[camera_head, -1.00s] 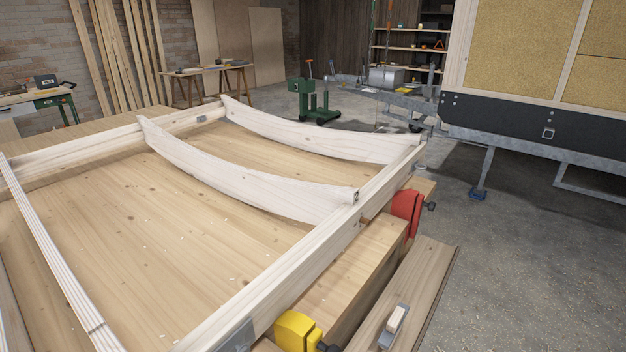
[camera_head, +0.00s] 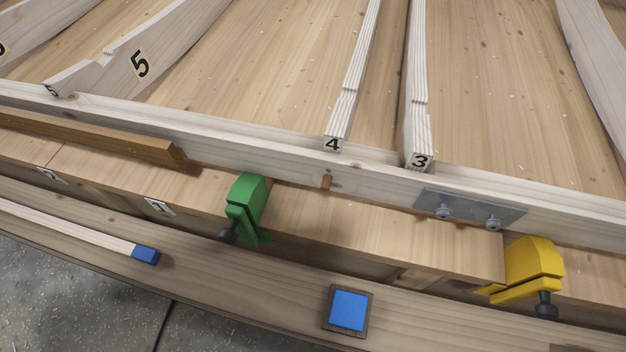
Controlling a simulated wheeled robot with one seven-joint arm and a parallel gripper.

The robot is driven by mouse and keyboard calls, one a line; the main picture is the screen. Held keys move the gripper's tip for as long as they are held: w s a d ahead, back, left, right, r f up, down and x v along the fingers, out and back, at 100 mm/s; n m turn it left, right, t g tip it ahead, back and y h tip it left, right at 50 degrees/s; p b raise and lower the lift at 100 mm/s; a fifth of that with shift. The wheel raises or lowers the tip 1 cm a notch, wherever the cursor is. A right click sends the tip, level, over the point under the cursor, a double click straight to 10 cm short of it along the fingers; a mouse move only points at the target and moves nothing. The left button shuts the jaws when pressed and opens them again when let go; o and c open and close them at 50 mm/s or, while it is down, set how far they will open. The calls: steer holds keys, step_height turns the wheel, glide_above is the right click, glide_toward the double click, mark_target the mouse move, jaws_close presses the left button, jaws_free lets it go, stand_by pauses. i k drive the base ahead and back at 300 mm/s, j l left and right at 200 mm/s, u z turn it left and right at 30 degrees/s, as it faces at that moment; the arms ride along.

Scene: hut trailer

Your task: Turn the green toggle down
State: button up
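The green toggle (camera_head: 248,203) is a clamp-shaped piece on the front edge of the workbench, left of the middle in the head view. Its broad rounded part is at the top, against the white frame rail (camera_head: 285,170). A dark knob (camera_head: 228,231) sticks out at its lower left. I cannot tell from its shape which way it counts as turned. My gripper is not in view, and nothing touches the toggle.
A yellow clamp (camera_head: 533,262) sits on the edge at right. A blue square pad (camera_head: 348,310) and a blue-tipped strip (camera_head: 145,254) lie on the lower plank (camera_head: 240,285). White beams marked 3 (camera_head: 416,120), 4 (camera_head: 345,105) and 5 (camera_head: 150,58) rise behind the rail.

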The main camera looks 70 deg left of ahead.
mark_target(240, 221)
steer(key=u, duration=1.75)
steer(key=k+l, duration=0.3)
steer(key=k, duration=0.2)
